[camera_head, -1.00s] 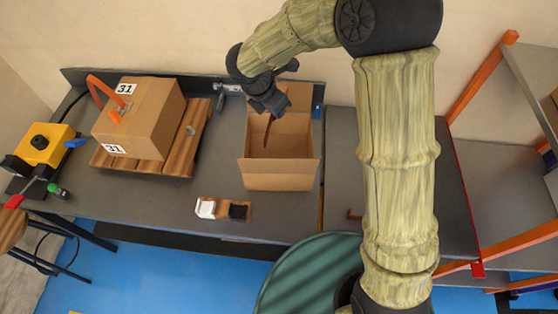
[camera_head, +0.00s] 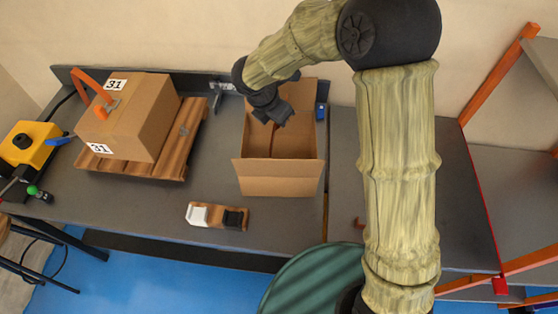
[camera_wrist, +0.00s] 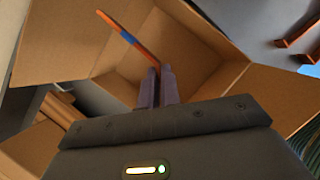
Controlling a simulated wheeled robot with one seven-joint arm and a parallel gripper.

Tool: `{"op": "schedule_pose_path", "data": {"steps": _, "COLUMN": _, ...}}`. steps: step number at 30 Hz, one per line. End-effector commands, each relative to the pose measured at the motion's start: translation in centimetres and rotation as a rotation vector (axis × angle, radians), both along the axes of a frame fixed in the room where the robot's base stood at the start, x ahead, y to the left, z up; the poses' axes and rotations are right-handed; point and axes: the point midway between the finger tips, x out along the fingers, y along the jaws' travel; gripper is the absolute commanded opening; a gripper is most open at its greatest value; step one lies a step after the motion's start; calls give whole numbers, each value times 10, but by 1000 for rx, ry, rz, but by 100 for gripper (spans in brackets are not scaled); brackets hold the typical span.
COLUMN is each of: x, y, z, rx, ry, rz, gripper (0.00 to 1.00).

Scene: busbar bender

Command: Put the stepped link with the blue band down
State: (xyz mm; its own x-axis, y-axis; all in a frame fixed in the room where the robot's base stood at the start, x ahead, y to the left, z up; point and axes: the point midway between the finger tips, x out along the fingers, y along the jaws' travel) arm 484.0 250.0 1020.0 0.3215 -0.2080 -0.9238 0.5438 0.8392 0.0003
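The stepped link with the blue band (camera_wrist: 128,37) is a thin copper-coloured bar in the wrist view. One end lies between my fingertips and the rest slants up and left. My gripper (camera_wrist: 155,82) is shut on it, above the open cardboard box (camera_wrist: 201,69). In the head view, my gripper (camera_head: 275,115) is over the back left part of the box (camera_head: 277,180), with its tips at or just below the rim level. The link is hard to make out there. I cannot tell whether it touches the box.
A closed carton (camera_head: 140,118) marked 31 sits on a wooden pallet (camera_head: 185,140) at left. A small wooden holder (camera_head: 217,215) with white and black blocks stands in front of the box. A yellow device (camera_head: 30,143) is at far left. The bench front is mostly clear.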

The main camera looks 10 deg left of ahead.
Motion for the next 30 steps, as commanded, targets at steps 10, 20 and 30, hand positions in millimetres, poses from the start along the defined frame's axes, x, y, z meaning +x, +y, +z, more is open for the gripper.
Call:
{"op": "schedule_pose_path", "data": {"steps": 10, "x": -1, "y": 0, "z": -70, "rx": -3, "ry": 4, "rz": 1, "gripper": 0}}
{"op": "schedule_pose_path", "data": {"steps": 20, "x": 0, "y": 0, "z": -128, "rx": -2, "ry": 1, "rz": 1, "gripper": 0}}
{"op": "schedule_pose_path", "data": {"steps": 30, "x": 0, "y": 0, "z": -131, "rx": -1, "ry": -1, "rz": 0, "gripper": 0}}
